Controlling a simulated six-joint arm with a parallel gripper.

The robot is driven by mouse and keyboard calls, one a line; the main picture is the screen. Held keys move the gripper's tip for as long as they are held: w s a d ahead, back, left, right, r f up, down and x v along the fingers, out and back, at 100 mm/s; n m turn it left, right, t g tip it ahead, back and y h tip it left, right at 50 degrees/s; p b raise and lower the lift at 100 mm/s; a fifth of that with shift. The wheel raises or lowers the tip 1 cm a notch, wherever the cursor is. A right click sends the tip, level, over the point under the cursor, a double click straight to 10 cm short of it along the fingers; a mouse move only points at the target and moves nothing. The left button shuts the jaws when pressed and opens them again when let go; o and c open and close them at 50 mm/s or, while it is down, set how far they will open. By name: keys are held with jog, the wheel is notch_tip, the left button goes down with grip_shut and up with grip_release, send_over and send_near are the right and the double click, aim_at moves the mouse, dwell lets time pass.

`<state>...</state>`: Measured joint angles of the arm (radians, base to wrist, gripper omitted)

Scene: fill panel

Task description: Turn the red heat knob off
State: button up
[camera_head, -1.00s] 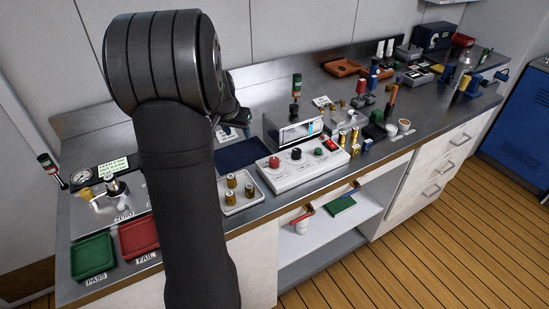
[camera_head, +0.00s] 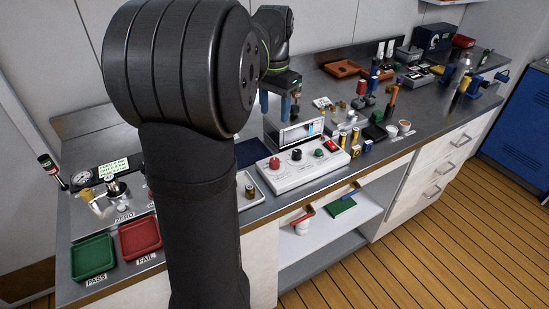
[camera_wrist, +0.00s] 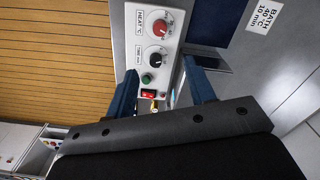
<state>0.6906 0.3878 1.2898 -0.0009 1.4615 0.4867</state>
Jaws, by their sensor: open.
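The red heat knob (camera_head: 274,163) is at the left end of the white control panel (camera_head: 310,171) on the bench. In the wrist view the red knob (camera_wrist: 161,27) sits on a dial beside the "HEAT °C" label, and a white pointer mark shows on it. My gripper (camera_head: 275,106) hangs with its blue fingers pointing down, above the bench around the panel's back side. It is open and empty and touches nothing that I can see. In the wrist view my gripper's fingers (camera_wrist: 160,70) frame the panel, and the red knob lies beyond the fingertips, near the top edge.
A black timer knob (camera_head: 296,154), a green button (camera_head: 318,152) and a red switch (camera_head: 330,145) share the panel. A steel bath with a display (camera_head: 299,134) stands right behind it. A tray with brass parts (camera_head: 250,190) is left of the panel, partly hidden by my arm.

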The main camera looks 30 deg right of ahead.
aim_at(274, 160)
notch_tip(274, 160, down, 17)
jog(key=shift+f, duration=0.15)
dwell(0.4)
jog(key=c, duration=1)
